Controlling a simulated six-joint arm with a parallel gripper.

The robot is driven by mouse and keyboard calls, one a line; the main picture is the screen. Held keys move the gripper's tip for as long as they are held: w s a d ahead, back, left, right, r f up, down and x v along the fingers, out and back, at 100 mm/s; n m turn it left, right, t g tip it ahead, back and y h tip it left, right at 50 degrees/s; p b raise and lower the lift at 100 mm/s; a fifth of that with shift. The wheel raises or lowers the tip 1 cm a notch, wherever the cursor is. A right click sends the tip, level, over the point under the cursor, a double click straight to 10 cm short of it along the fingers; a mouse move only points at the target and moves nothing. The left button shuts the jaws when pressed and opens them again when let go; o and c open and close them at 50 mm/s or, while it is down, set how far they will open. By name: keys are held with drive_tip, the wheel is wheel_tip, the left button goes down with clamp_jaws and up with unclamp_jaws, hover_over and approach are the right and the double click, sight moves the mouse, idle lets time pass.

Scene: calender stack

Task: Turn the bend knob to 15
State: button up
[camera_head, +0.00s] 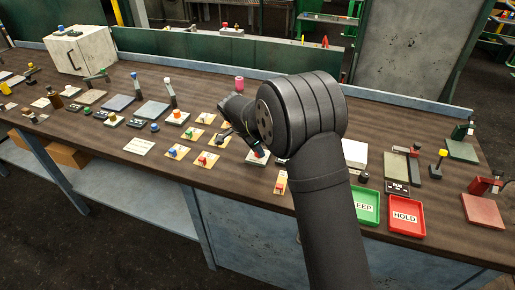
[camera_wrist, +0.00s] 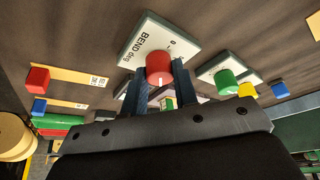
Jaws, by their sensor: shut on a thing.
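In the wrist view a red knob (camera_wrist: 159,66) stands on a pale plate (camera_wrist: 187,40) lettered "BEND deg", with a "0" mark in view. The knob has a short white line on its lower front. My gripper (camera_wrist: 160,82) has its two dark blue fingers on either side of the red knob and is shut on it. The rest of the dial marks are hidden or too small to read.
Near the knob in the wrist view are a green knob (camera_wrist: 225,82), a yellow knob (camera_wrist: 247,90) and a red block (camera_wrist: 38,78). In the head view a green tray (camera_head: 365,206) and a red tray (camera_head: 405,216) lie at the bench's front right. A white box (camera_head: 82,50) stands far left.

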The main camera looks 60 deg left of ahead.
drive_tip(key=m+h, duration=0.1)
drive_tip(key=m, duration=0.2)
drive_tip(key=shift+a+m, duration=0.1)
drive_tip(key=shift+m, duration=0.3)
drive_tip(key=shift+a+m+g+h, duration=0.15)
drive_tip(key=shift+m+h, duration=0.3)
drive_tip(key=shift+m, duration=0.45)
drive_tip(key=shift+d+m+g+h, duration=0.1)
drive_tip(key=shift+m+g+h, duration=0.25)
drive_tip(key=shift+m, duration=0.55)
drive_tip(key=o, duration=1)
drive_tip(key=v, duration=1.7)
drive_tip(key=shift+s+a+r, duration=0.1)
drive_tip(key=shift+s+a, duration=0.1)
drive_tip(key=shift+a, duration=0.05)
